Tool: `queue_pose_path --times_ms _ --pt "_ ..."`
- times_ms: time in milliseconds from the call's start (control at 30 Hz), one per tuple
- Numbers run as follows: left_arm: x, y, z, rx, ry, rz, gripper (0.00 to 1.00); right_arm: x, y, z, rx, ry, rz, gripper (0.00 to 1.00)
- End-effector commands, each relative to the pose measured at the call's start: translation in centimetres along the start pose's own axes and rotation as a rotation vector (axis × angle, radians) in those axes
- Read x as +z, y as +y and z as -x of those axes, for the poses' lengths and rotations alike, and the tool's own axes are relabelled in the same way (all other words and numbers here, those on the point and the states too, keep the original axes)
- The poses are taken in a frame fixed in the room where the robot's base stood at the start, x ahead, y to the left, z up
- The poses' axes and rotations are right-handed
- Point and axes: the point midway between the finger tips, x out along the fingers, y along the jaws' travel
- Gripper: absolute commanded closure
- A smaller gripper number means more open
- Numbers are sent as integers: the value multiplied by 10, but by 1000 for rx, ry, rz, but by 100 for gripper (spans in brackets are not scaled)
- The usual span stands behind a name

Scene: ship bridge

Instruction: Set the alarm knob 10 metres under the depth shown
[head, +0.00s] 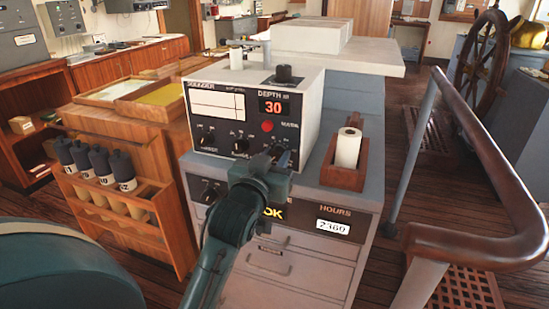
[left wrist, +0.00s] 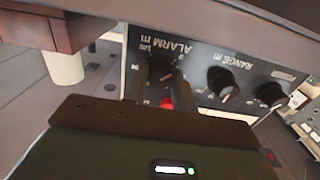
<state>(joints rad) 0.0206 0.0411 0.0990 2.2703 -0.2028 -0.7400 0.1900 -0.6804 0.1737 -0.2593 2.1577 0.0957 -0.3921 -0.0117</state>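The depth sounder (head: 247,108) is a pale box with a black front panel on a grey cabinet. Its red depth display (head: 273,107) reads 30. A red lamp (head: 267,126) sits below the display and also shows between my fingers in the left wrist view (left wrist: 167,102). My left gripper (head: 276,155) is at the panel's lower right, hiding most of the alarm knob. In the upside-down left wrist view, the open fingers (left wrist: 161,88) stand either side of the alarm knob (left wrist: 161,72), under the ALARM m label. Contact and the knob's exact setting cannot be told. My right gripper is out of view.
The range knob (left wrist: 221,82) is close beside the alarm knob. A wooden holder (head: 343,178) with a white roll stands right of the sounder. A handrail (head: 480,180) runs along the right.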

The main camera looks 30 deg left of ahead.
Motion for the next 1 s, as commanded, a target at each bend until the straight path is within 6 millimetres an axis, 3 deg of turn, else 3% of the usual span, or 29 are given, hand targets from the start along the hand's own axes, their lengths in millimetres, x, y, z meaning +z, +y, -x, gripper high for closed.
queue_pose_path --times_ms 267,633,1000 --pt "0 0 0 0 0 0 96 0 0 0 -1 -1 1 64" --pt "-3 0 0 -1 0 -70 96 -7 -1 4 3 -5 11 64" --pt "-5 0 0 0 -1 -360 96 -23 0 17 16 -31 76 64"
